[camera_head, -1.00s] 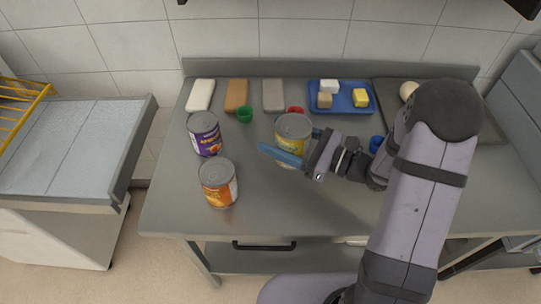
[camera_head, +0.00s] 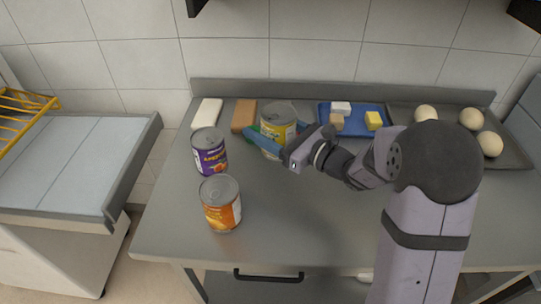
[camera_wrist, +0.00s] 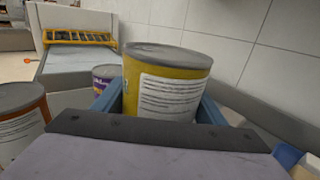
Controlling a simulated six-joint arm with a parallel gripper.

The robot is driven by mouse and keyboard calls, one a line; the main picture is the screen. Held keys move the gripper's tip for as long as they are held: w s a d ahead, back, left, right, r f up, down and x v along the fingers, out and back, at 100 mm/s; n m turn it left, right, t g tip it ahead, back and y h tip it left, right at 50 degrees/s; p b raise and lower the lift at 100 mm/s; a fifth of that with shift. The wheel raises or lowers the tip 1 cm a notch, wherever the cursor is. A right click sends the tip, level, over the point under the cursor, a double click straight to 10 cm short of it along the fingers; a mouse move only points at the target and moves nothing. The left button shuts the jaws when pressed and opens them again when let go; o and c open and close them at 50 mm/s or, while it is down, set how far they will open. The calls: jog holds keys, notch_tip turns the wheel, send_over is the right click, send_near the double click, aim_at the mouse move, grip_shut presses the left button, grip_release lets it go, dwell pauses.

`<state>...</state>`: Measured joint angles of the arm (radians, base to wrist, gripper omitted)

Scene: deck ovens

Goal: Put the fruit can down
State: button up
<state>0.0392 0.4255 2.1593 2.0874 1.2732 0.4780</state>
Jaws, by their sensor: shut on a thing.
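The fruit can (camera_head: 281,128), a can with a yellow label and a grey top, is between the blue fingers of my gripper (camera_head: 264,143). In the wrist view the fruit can (camera_wrist: 168,88) stands roughly upright, with a finger on either side. My gripper is shut on it. Its base is partly hidden, so I cannot tell whether it touches the steel table (camera_head: 300,220) or hangs just above it.
A purple can (camera_head: 209,153) and an orange can (camera_head: 221,205) stand to the left. Blocks, white (camera_head: 207,112) and brown (camera_head: 244,115), lie behind. A blue tray (camera_head: 325,112) and a dark tray of dough balls (camera_head: 515,155) are right. The front table is clear.

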jog(key=shift+f, duration=3.85)
jog(key=shift+f, duration=0.2)
jog(key=o, duration=1.6)
jog(key=shift+r, duration=0.15)
jog(key=shift+s+d, duration=0.15)
jog(key=shift+d, duration=0.15)
jog(key=b+v, duration=0.1)
jog(key=v, duration=1)
jog(key=shift+s+d+b, duration=0.15)
jog(key=shift+s+b, duration=0.05)
jog(key=shift+b, duration=0.15)
